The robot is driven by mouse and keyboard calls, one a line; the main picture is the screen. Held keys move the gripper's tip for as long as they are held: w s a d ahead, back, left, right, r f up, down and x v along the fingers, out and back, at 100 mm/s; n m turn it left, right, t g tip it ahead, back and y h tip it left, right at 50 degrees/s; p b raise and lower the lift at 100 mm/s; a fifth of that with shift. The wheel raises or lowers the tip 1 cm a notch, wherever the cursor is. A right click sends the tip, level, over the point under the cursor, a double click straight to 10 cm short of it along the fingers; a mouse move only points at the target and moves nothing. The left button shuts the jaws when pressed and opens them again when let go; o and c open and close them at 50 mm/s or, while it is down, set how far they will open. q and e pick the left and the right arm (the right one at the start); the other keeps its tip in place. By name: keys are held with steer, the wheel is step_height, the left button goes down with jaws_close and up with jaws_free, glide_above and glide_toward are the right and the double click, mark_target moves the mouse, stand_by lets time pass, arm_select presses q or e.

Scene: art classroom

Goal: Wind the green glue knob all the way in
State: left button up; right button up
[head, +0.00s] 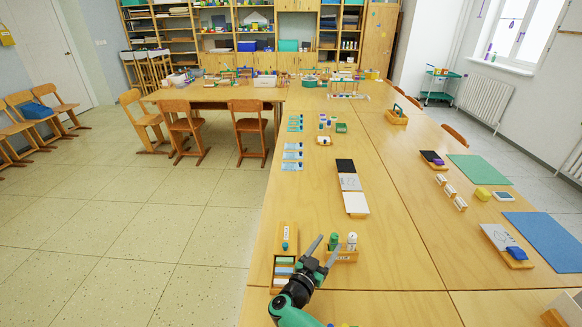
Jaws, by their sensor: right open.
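A small green upright item (333,238), which looks like the green glue, stands in a wooden holder (346,257) at the near part of the table. A white item (352,239) stands to its right in the same holder. The knob itself is too small to make out. My right gripper (328,241) comes in from the bottom with its two fingers spread. Its fingertips overlap the left side of the holder in the picture, close to the green item; I cannot tell whether they touch it. Nothing shows held between the fingers. My left gripper is not in view.
A wooden tray (287,228) with several coloured blocks lies left of my right gripper. A black, grey and white strip of cards (348,183) lies farther back. A blue mat (547,240) and a green mat (478,168) lie at right.

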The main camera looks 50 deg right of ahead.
step_height(320, 180, up, 12)
steer(key=s+t+h+p, duration=0.2)
steer(key=t+h+p, duration=0.1)
steer(key=p, duration=0.5)
steer(key=w+a+r+n+t+y+p, duration=0.1)
steer(key=w+a+r+n+t+y, duration=0.1)
steer(key=r+t, duration=0.4)
steer(key=w+a+r+n+t+y+p, duration=0.2)
steer(key=a+r+n+t+y, duration=0.1)
steer(key=a+r+n+t, duration=0.2)
steer(key=w+a+r+n+t+y+p, duration=0.2)
steer(key=w+a+r+n+t+y, duration=0.1)
steer(key=r+n+t, duration=0.3)
steer(key=shift+a+r+t+y, duration=0.3)
steer(key=shift+a+r+t, duration=0.25)
steer(key=shift+t, duration=0.25)
steer(key=shift+d, duration=0.1)
